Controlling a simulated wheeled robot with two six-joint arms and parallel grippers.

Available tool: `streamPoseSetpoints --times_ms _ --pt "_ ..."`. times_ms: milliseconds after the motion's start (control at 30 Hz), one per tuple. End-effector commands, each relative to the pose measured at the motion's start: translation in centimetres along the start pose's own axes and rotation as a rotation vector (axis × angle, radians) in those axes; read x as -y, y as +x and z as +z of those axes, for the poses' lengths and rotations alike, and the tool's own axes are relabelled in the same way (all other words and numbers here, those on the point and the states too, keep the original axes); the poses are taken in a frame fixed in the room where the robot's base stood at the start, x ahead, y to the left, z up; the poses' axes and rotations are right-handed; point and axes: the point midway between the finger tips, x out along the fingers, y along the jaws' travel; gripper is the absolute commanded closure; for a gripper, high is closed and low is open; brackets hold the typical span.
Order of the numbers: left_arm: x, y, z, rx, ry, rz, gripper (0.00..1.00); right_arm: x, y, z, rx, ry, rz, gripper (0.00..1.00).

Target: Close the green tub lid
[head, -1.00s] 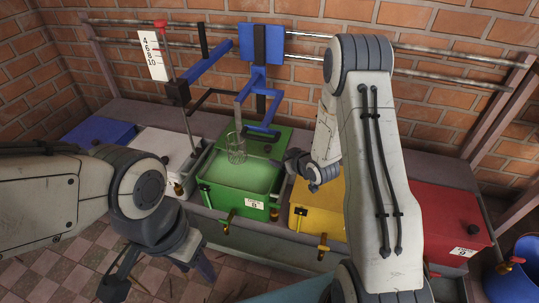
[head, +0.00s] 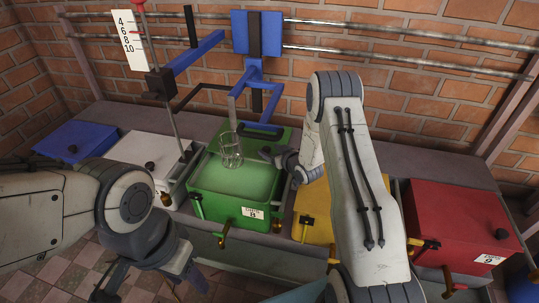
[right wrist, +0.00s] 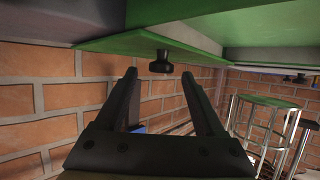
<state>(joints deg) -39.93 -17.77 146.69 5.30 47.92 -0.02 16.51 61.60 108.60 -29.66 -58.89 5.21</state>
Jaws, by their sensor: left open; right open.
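The green tub (head: 228,211) stands in the middle of the row, and its green inside shows from above. Its green lid (head: 287,137) lies back behind the opening, under the blue frame. In the right wrist view, which looks upside down, the lid (right wrist: 115,43) carries a black knob (right wrist: 160,63). My right gripper (head: 268,154) is open beside the lid; its fingers (right wrist: 160,92) point toward the knob, which lies between their lines and is not gripped. My left gripper (head: 150,287) is open and empty, low at the front left, away from the tub.
A wire basket (head: 230,152) hangs over the tub from the blue frame (head: 258,35). White (head: 140,151) and blue (head: 76,140) tubs stand left, yellow (head: 316,230) and red (head: 455,220) tubs right. Brass taps line the front. A brick wall closes the back.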

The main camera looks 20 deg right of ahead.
Motion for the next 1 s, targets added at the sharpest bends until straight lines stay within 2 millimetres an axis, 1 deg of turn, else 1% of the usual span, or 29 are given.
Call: streamPoseSetpoints --times_ms 33,100,367,467,500,567,1000 --pt "0.02 0.33 0.02 0.000 0.000 0.000 0.50 0.05 0.46 0.08 -0.001 0.000 -0.001 0.29" --pt "0.03 0.39 0.02 0.000 0.000 0.000 0.50 0.11 0.72 0.01 -0.001 0.000 -0.001 0.29" --pt "0.02 0.33 0.01 0.000 0.000 0.000 0.50 0.25 0.86 -0.11 0.000 0.000 -0.003 0.29" --pt "0.02 0.33 0.01 0.000 0.000 0.000 0.50 0.25 0.85 -0.10 0.000 -0.001 -0.003 0.63" --pt "0.02 0.34 0.01 0.000 0.000 0.000 0.50 0.24 0.84 -0.09 0.000 -0.001 -0.003 0.79" --pt "0.02 0.33 0.01 0.000 0.000 0.000 0.50 0.24 0.84 -0.09 0.000 -0.001 -0.003 1.00" --pt "0.02 0.34 0.01 0.000 0.000 0.000 0.50 0.22 0.81 -0.06 0.001 -0.001 -0.003 1.00"
